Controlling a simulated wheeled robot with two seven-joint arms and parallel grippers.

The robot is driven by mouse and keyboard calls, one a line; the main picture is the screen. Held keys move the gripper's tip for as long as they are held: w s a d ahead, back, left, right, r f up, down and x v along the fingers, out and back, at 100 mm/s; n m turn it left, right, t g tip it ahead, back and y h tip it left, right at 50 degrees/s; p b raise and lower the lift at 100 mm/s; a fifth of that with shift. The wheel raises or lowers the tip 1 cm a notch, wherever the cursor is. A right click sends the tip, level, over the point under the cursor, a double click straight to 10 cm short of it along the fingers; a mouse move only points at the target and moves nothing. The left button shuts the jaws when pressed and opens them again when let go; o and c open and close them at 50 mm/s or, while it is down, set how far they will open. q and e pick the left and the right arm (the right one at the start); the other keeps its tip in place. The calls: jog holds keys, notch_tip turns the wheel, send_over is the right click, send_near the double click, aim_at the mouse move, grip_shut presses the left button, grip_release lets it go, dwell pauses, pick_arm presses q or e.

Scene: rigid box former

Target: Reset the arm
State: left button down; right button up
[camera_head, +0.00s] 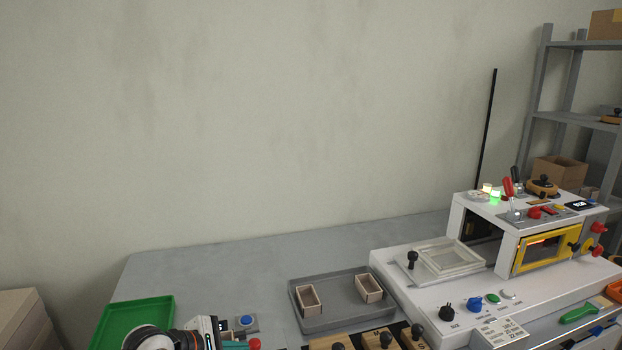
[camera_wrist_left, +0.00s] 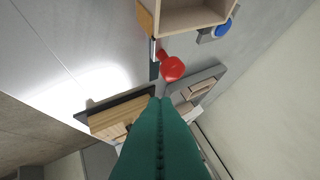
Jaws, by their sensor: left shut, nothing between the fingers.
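My left gripper (camera_head: 236,344) is at the bottom edge of the head view, low over the left part of the grey table, its lower part cut off by the frame. In the left wrist view its teal fingers (camera_wrist_left: 160,104) are together with nothing between them. A red knob (camera_wrist_left: 172,68) shows just beyond the fingertips there; in the head view a red knob (camera_head: 254,344) is close beside the gripper. I cannot tell whether they touch. My right gripper is not in view.
A green tray (camera_head: 112,322) lies left of my arm. A blue button (camera_head: 246,320) is behind the gripper. A grey tray (camera_head: 335,316) with two small boxes, wooden blocks with black knobs (camera_head: 378,340) and the white machine (camera_head: 390,262) stand to the right. The table behind is clear.

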pick_arm(q)
jog(key=s+d+r+n+t+h, duration=0.2)
jog(key=s+d+r+n+h, duration=0.3)
jog(key=d, duration=0.3)
jog(key=a+r+n+t, duration=0.4)
jog(key=r+n+t, duration=0.4)
jog(key=n, duration=0.5)
jog(key=s+a+f+n+y, duration=0.2)
jog(key=a+f+n+y, duration=0.35)
jog(key=n, duration=0.55)
jog(key=s+a+f+n+y, duration=0.25)
jog(key=a+n+y, duration=0.35)
jog(key=n+y, duration=0.4)
jog(key=s+a+f+n+g, duration=0.2)
jog(key=s+f+n+g, duration=0.65)
jog(key=f, duration=0.25)
jog(key=s+d+f+n+g+h, duration=0.1)
jog(key=s+d+f+g+h, duration=0.15)
jog(key=s, duration=0.45)
jog(key=s+d+f+n+g+h, duration=0.1)
jog(key=s+f+n+g, duration=0.15)
jog(key=s, duration=0.35)
notch_tip(320, 180, down, 24)
jog(key=f+m+g, duration=0.1)
jog(key=g, duration=0.1)
jog(key=s+a+f, duration=0.2)
jog(key=s+f, duration=1.5)
jog(key=shift+s+a+f+g, duration=0.25)
jog(key=shift+s+f+g, duration=0.1)
jog(key=shift+s+g, duration=0.1)
